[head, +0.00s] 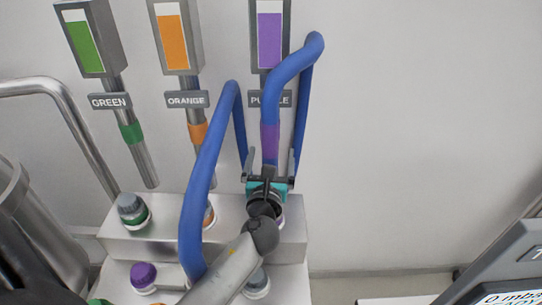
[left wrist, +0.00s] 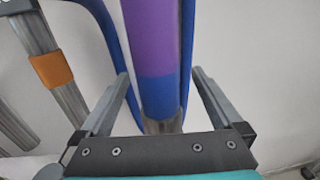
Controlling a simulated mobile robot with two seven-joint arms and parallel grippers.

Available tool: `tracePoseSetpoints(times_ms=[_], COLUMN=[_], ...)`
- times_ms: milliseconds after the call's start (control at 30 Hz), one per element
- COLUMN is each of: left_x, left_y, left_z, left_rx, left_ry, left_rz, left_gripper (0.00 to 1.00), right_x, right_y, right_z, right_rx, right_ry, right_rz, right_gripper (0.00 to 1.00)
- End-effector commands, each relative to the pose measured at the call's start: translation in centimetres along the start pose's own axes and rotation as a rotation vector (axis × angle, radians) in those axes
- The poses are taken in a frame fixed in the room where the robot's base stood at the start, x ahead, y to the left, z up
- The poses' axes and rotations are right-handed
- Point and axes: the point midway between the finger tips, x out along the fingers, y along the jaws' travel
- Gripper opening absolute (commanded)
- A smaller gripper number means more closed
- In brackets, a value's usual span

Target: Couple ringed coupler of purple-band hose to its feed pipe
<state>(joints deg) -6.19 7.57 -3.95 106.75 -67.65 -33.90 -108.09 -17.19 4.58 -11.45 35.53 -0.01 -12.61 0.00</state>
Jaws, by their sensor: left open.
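My left gripper (head: 271,162) is open, with one finger on each side of the hose and gaps visible in the left wrist view (left wrist: 160,76). The hose hides the purple feed pipe in the head view. My right gripper is not in view.
The green pipe (head: 140,158) and orange pipe (head: 197,133) hang to the left. A stepped metal block (head: 160,243) holds several capped fittings. The wall at right is clear; a screen (head: 510,290) sits lower right.

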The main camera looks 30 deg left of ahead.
Motion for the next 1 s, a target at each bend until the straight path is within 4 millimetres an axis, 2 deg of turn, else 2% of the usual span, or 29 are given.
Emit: tracePoseSetpoints(times_ms=[33, 467, 800, 1000], left_x=[0.0, 0.0, 0.0, 0.0], left_y=[0.0, 0.0, 0.0, 0.0], left_z=[0.7, 4.0, 6.5, 6.6], left_rx=[0.001, 0.001, 0.000, 0.000], left_ry=[0.000, 0.000, -0.001, 0.000], left_rz=[0.000, 0.000, -0.001, -0.001], left_gripper=[1.00, 1.00, 1.00, 1.00], right_x=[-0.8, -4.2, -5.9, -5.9], right_y=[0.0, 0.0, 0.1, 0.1], right_z=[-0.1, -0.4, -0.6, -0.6], right_rx=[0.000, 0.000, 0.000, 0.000], right_ry=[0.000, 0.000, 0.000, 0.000], right_rz=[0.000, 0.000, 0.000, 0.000], right_gripper=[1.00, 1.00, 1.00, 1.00])
